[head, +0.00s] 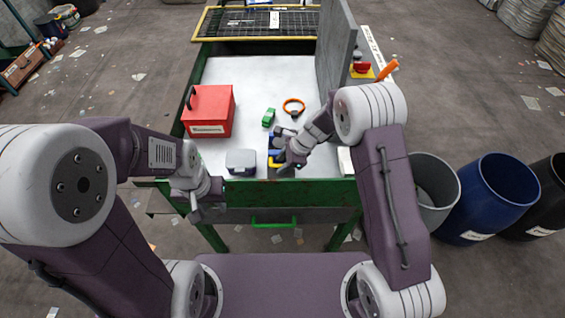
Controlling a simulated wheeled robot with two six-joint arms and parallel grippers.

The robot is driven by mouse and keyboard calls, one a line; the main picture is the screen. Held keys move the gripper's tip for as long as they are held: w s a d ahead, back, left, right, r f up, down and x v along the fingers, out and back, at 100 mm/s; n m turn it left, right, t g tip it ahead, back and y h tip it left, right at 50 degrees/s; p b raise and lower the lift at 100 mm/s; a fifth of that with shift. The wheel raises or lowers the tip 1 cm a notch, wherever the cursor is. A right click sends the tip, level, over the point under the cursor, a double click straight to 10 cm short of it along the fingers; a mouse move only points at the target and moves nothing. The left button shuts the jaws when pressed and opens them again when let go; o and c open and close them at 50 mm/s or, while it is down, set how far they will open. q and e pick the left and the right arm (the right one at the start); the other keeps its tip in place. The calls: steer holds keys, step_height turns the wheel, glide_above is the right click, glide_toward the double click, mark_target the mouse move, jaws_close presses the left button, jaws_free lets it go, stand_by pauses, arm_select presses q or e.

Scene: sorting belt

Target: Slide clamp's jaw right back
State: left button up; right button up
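A small dark item with a yellow part (273,164) lies near the front edge of the white worktop; it looks like the clamp, but it is small and partly covered. Its jaw cannot be made out. My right gripper (284,158) is low over the worktop right at this item, and I cannot tell whether its fingers touch or grip it. My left gripper (207,208) hangs in front of the table's front edge at the left, away from the item; its fingers are too unclear to read.
On the worktop (245,72) stand a red box (208,109), a grey container (241,162), a green block (268,117) and an orange ring (293,103). A grey upright panel (336,45) borders the right side. Bins, one blue (492,200), stand right of the table.

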steer(key=shift+w+f, duration=0.1)
steer(key=shift+w, duration=0.05)
jaws_close()
steer(key=shift+w, duration=0.1)
stand_by(1.2)
